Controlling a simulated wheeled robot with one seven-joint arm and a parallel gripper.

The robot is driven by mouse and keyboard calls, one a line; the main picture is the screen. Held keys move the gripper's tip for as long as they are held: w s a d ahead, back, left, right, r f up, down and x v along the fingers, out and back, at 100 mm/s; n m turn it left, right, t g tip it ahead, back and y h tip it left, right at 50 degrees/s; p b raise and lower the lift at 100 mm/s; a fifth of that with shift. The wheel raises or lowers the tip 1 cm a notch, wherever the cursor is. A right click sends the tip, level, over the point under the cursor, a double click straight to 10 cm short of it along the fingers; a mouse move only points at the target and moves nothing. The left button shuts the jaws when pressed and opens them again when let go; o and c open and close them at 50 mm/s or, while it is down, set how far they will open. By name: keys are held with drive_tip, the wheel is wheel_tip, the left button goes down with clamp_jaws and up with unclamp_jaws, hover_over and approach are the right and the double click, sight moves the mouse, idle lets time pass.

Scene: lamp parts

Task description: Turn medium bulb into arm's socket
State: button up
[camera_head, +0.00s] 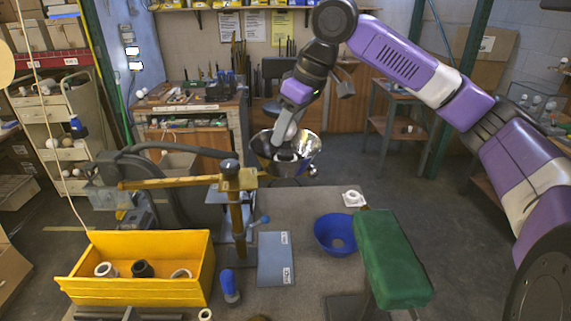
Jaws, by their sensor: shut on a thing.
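My gripper (284,136) is shut and reaches down into a shiny metal lampshade (308,152) at the middle of the view. A pale rounded bulb (291,130) shows between and behind its fingers, inside the open top of the shade. The gripper is shut on this bulb. The lamp's dark arm (172,151) runs in from the left towards the shade. The socket inside the shade is hidden by the gripper and the rim, so I cannot tell whether the bulb touches it.
A small white part (353,198) lies at the bench's right edge.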

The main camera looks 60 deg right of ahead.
drive_tip(key=shift+f, duration=0.45)
idle(1.1)
drive_tip(key=o, duration=0.3)
drive_tip(key=c, duration=0.3)
drive_tip(key=shift+f, duration=0.2)
idle(0.3)
drive_tip(key=m+h, duration=0.1)
drive_tip(key=m, duration=0.1)
drive_tip(key=m+p, duration=0.1)
drive_tip(key=m, duration=0.1)
drive_tip(key=shift+a+r+m+g+h+p, duration=0.1)
drive_tip(key=shift+a+m+g+h+p, duration=0.1)
drive_tip(key=shift+m+g+h+p, duration=0.15)
drive_tip(key=shift+d+m+h, duration=0.1)
drive_tip(key=shift+m+h, duration=0.25)
drive_tip(key=shift+m, duration=0.8)
